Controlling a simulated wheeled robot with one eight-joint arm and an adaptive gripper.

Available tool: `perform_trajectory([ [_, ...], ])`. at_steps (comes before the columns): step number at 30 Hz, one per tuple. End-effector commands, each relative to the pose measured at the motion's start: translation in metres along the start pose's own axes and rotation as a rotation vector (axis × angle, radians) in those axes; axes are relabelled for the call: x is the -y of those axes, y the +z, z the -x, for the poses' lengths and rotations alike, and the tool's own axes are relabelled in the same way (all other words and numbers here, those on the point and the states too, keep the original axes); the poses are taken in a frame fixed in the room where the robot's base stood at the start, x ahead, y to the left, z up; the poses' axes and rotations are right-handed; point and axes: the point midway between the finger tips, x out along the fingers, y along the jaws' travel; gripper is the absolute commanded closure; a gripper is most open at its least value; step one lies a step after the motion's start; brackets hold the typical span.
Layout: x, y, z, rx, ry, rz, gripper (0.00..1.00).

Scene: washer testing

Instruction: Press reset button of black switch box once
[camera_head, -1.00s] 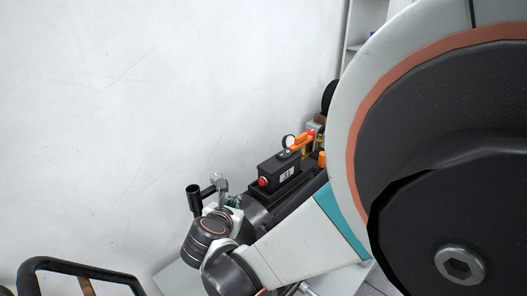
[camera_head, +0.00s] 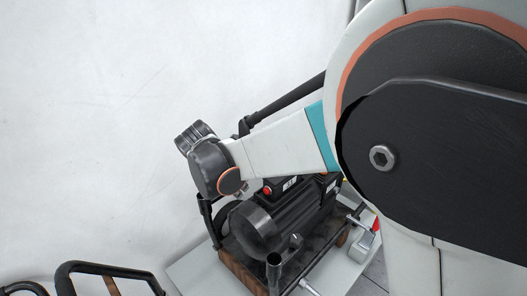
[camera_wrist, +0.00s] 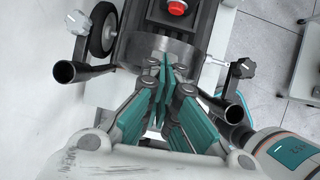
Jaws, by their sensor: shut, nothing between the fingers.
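The black switch box (camera_head: 284,186) sits on top of the dark motor, partly covered by my forearm in the head view. Its red button (camera_head: 267,190) faces the near end. In the wrist view the red button (camera_wrist: 177,8) shows at the top edge, and most of the box is cut off. My gripper (camera_wrist: 165,60) has teal fingers that are shut and empty. Their tips lie below the button in the picture, over the rounded motor end, apart from the button. In the head view the fingers are hidden behind my wrist.
The finned motor (camera_head: 300,215) stands on a wooden base on a light table (camera_head: 187,273). Black tube handles (camera_wrist: 66,71) and (camera_wrist: 233,113) flank the fingers in the wrist view. A white wall is behind.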

Motion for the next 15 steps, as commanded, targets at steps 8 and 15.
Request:
perform_trajectory([
  [8, 0.000, 0.005, 0.023, -0.082, -0.062, -0.021, 1.00],
  [15, 0.000, 0.004, 0.022, -0.083, -0.063, -0.020, 1.00],
])
